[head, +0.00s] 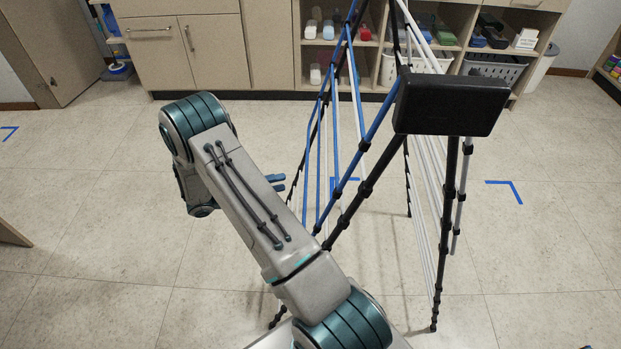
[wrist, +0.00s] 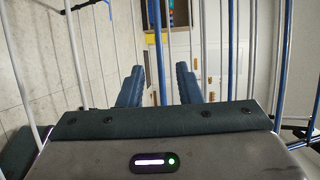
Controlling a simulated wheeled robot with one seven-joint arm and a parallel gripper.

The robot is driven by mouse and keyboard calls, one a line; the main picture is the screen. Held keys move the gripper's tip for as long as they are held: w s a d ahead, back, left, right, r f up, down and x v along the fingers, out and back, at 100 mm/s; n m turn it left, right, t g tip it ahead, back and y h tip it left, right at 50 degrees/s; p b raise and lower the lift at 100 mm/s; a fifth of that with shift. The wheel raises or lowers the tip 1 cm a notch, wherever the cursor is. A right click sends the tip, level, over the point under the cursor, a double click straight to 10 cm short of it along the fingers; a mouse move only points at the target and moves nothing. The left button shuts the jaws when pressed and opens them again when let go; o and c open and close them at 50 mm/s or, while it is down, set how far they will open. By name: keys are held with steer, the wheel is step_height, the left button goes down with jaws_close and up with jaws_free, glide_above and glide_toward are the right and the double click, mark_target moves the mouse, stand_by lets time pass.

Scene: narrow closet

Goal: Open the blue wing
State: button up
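A drying rack with black and white bars stands upright, folded narrow, in the head view. Its blue wing (head: 377,118), a set of blue bars, hangs steeply along the rack's left side. My gripper (head: 275,182) is at the left of the blue bars, partly hidden behind my arm. In the wrist view my gripper (wrist: 158,76) has its two dark blue fingers apart. A blue bar (wrist: 158,40) runs upright in line with the gap between them. I cannot tell whether it lies between the fingers or beyond them. Nothing is visibly gripped.
A black box-shaped object (head: 452,105) is in front of the rack's upper right. Beige cabinets (head: 185,50) and shelves with bottles and baskets (head: 487,66) line the back. Blue tape corners (head: 508,190) mark the floor. The tiled floor is clear to the left and right.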

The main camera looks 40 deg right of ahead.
steer(key=b+x, duration=0.2)
steer(key=x, duration=0.8)
steer(key=shift+d, duration=0.4)
steer(key=shift+s, duration=0.15)
steer(key=shift+a, duration=0.1)
jaws_close()
